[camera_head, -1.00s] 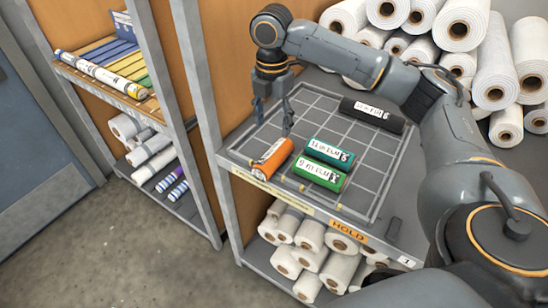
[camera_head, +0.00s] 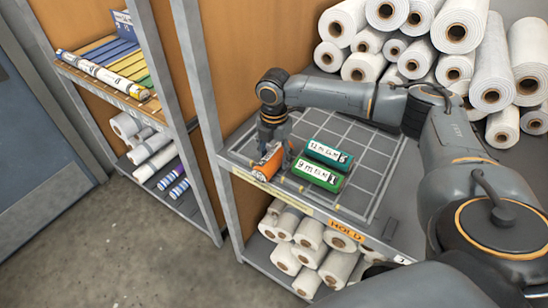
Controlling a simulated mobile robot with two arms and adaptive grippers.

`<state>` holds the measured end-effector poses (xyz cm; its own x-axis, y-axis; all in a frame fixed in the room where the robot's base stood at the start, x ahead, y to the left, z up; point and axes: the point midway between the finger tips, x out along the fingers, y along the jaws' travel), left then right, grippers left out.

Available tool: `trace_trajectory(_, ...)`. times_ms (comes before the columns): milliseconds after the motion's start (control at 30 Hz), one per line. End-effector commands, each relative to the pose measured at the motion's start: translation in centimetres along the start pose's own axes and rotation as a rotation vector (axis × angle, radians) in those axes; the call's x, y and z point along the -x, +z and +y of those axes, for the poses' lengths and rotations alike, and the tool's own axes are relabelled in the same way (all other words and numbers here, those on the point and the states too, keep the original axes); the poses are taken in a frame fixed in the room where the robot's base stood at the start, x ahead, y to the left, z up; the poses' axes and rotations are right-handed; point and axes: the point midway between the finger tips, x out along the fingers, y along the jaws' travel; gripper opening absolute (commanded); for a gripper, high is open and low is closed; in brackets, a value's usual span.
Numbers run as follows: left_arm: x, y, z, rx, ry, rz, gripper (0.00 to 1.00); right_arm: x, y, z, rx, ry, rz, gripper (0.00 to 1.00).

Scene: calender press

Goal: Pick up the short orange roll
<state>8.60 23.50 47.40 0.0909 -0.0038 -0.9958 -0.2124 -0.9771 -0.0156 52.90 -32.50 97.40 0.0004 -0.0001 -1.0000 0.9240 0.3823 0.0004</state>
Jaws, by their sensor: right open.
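The short orange roll (camera_head: 267,166) lies on the gridded shelf near its front left corner, with a white label on its side. My right gripper (camera_head: 272,150) is directly over it, fingers pointing down and open, one on the near side of its right end. The fingers partly cover the roll, and I cannot tell whether they touch it. My left gripper is not in view.
A teal roll (camera_head: 328,153) and a green roll (camera_head: 317,175) lie close to the right of the orange one. The gridded shelf (camera_head: 372,180) is bare further right. White rolls (camera_head: 460,30) are stacked behind. A grey post (camera_head: 205,110) stands at left.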

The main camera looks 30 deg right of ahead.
Motion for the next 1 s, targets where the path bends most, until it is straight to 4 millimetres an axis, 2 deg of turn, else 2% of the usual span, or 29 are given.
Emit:
trace_trajectory(133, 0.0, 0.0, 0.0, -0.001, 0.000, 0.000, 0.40, 0.0, 0.0, 0.0, 0.000, 0.000, 0.000, 0.60)
trace_trajectory(167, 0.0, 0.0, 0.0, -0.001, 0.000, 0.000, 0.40, 0.0, 0.0, 0.0, 0.000, 0.000, 0.000, 0.56)
trace_trajectory(367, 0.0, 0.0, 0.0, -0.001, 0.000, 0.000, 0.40, 0.0, 0.0, 0.0, 0.000, -0.001, 0.001, 0.16)
trace_trajectory(767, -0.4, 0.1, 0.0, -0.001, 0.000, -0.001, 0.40, 0.6, 0.0, 0.1, 0.000, 0.001, 0.001, 0.15)
trace_trajectory(967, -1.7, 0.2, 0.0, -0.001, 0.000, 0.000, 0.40, 3.0, 0.0, 0.2, 0.001, 0.005, 0.000, 0.15)
trace_trajectory(1000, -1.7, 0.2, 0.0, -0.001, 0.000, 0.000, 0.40, 3.8, -0.7, 0.1, 0.004, 0.005, 0.002, 0.15)
